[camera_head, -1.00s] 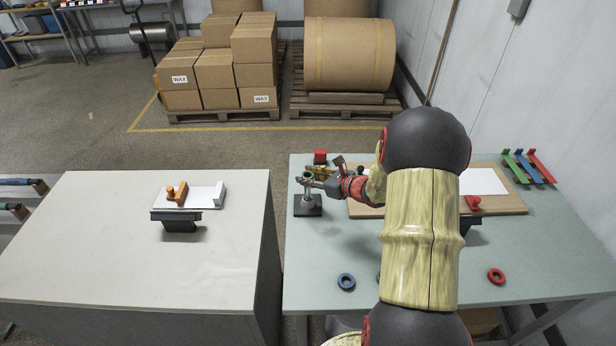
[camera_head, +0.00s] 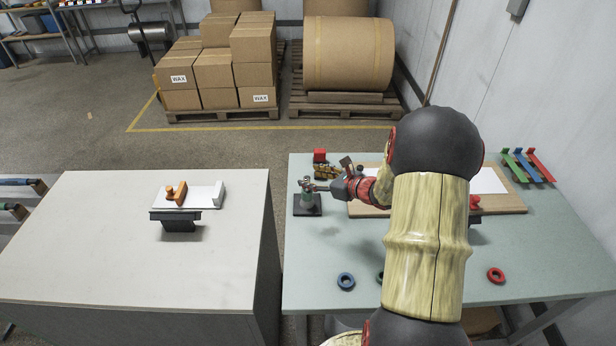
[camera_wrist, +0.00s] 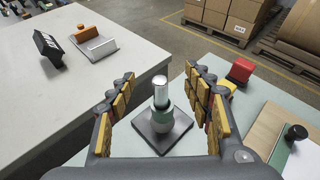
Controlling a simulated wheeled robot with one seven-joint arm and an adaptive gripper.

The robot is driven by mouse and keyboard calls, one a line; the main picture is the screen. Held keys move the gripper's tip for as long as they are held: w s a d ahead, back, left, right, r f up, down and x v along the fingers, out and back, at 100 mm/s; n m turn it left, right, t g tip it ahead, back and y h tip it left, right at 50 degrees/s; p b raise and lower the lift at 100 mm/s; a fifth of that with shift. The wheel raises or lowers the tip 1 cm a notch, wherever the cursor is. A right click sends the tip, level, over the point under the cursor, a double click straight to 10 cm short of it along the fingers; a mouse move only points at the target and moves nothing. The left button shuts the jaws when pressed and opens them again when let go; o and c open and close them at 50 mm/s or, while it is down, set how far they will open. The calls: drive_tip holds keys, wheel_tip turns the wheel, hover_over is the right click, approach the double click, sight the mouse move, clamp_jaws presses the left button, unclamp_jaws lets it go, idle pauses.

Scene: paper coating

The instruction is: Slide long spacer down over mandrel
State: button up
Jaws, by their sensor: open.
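The mandrel is an upright silver post (camera_wrist: 160,90) on a dark square base (camera_wrist: 180,137); the base also shows in the head view (camera_head: 312,210). The long spacer, a green sleeve (camera_wrist: 162,121), is around the lower part of the post, and the silver top stands out above it. It also shows in the head view (camera_head: 307,199). Whether it touches the base is hard to tell. My gripper (camera_wrist: 160,78) is open, with its yellow-padded fingers on either side of the post, apart from it.
A red block (camera_head: 320,155) and brass-coloured parts (camera_head: 327,172) lie behind the mandrel. A wooden board (camera_head: 505,203) is to the right. A blue ring (camera_head: 346,281) and a red ring (camera_head: 496,275) lie at the front. The table left of the mandrel is clear.

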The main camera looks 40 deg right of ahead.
drive_tip(key=v, duration=0.9)
drive_tip(key=shift+s, duration=0.15)
